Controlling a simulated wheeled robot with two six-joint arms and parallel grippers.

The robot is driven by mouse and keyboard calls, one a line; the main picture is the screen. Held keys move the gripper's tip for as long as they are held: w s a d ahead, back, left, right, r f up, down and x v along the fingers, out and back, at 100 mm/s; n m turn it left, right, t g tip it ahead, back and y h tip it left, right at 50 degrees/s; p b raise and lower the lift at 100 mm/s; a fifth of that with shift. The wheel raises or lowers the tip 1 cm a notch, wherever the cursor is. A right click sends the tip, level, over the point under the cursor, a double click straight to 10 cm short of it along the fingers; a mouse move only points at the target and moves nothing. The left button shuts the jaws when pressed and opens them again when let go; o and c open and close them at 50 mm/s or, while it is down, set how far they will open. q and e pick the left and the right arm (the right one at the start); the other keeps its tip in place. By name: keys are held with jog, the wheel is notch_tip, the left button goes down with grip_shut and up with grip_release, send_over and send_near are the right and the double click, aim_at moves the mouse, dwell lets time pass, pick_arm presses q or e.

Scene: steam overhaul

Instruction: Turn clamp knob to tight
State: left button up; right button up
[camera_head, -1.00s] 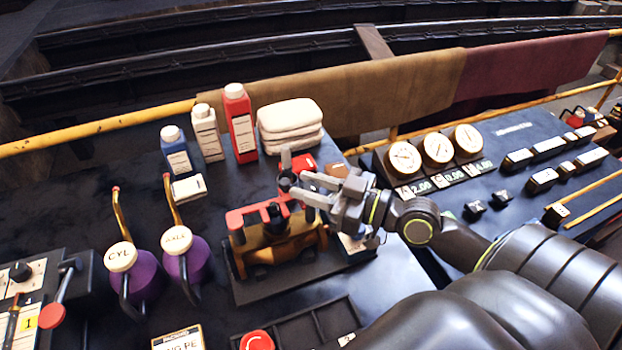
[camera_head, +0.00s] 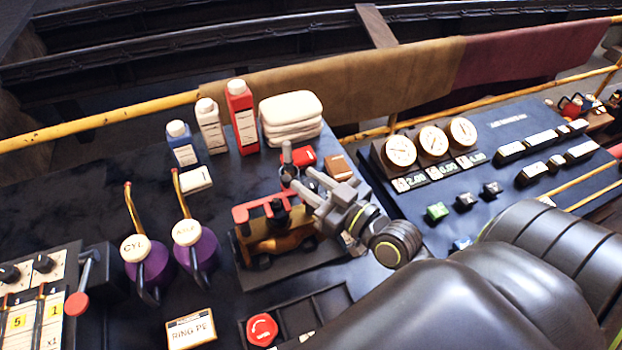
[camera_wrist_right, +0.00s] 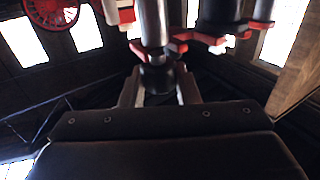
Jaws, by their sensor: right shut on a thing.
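A clamp fixture with a brass body (camera_head: 268,246) and red bars (camera_head: 262,207) stands on a dark base in the middle of the bench. A dark clamp knob (camera_head: 289,176) with an upright grey rod (camera_head: 286,152) sits at its back right. My right gripper (camera_head: 300,188) reaches in from the right, with its fingers at the knob. In the right wrist view the fingers (camera_wrist_right: 158,92) are shut on the dark knob (camera_wrist_right: 157,74), below a grey shaft (camera_wrist_right: 153,22). The fingers partly hide the knob, and I see no tightness mark. My left gripper is out of view.
Two purple oil cans (camera_head: 198,252) stand left of the fixture. Bottles (camera_head: 242,118) and folded white cloths (camera_head: 291,118) are behind it. A dark divided tray (camera_head: 330,303) and a red button (camera_head: 262,329) are in front. Gauges (camera_head: 432,141) stand on the right panel.

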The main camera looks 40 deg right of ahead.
jog(key=o, duration=0.9)
jog(key=shift+o, duration=0.2)
jog(key=b+v, duration=0.2)
jog(key=v, duration=1.5)
jog(key=shift+s+b, duration=0.2)
jog(key=shift+b, duration=0.2)
